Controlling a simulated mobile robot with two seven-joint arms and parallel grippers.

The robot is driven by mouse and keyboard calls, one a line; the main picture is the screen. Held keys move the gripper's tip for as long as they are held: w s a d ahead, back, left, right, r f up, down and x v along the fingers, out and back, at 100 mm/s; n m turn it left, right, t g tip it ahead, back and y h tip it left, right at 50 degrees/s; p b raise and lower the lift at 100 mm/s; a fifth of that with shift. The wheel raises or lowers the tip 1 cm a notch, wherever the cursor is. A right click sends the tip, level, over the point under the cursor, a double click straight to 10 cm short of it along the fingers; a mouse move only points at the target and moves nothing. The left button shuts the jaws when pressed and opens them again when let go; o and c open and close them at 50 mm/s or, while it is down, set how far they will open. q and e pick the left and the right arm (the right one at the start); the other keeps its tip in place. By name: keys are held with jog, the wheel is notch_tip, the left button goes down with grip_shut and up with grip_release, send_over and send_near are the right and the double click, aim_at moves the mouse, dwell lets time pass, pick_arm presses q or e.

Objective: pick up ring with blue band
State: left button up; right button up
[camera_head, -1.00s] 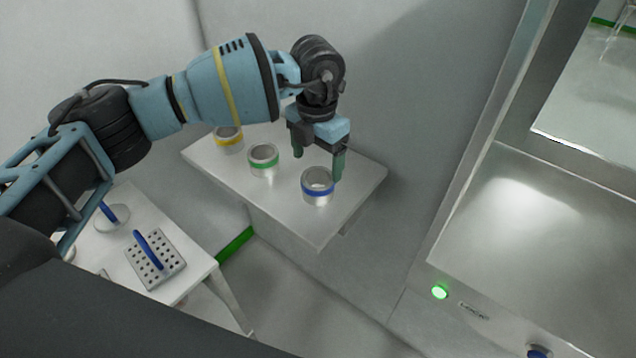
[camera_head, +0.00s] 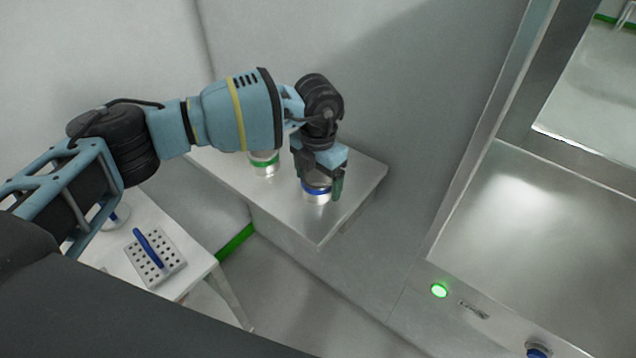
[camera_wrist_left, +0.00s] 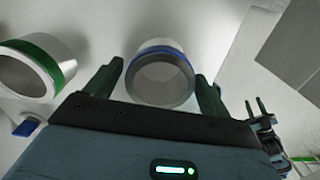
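The ring with the blue band (camera_head: 316,195) stands upright on a wall shelf (camera_head: 352,199). My left gripper (camera_head: 322,188) is lowered over it, pointing down, and hides its upper part in the head view. In the left wrist view the blue-banded ring (camera_wrist_left: 161,77) lies between the two open fingers (camera_wrist_left: 160,84), with one finger on each side. A small gap shows beside the fingers, and I cannot tell if either touches. My right gripper is not in view.
A green-banded ring (camera_head: 264,163) stands left of the blue one; it also shows in the left wrist view (camera_wrist_left: 40,64). Below left, a white table (camera_head: 196,259) holds a perforated plate with a blue handle (camera_head: 155,258). A metal machine (camera_head: 550,240) stands at right.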

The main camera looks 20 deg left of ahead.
pick_arm(q)
jog(key=c, duration=1.1)
jog(key=shift+c, duration=0.2)
jog(key=shift+r, duration=0.1)
jog(key=shift+r, duration=0.4)
jog(key=r, duration=0.2)
jog(key=shift+s+d+r, duration=0.2)
jog(key=shift+d+r, duration=0.1)
jog(key=shift+r, duration=0.05)
jog(key=s+d+r, duration=0.1)
jog(key=s+d, duration=0.9)
jog(key=d, duration=0.1)
jog(key=shift+s+r, duration=0.2)
jog(key=shift+s, duration=0.2)
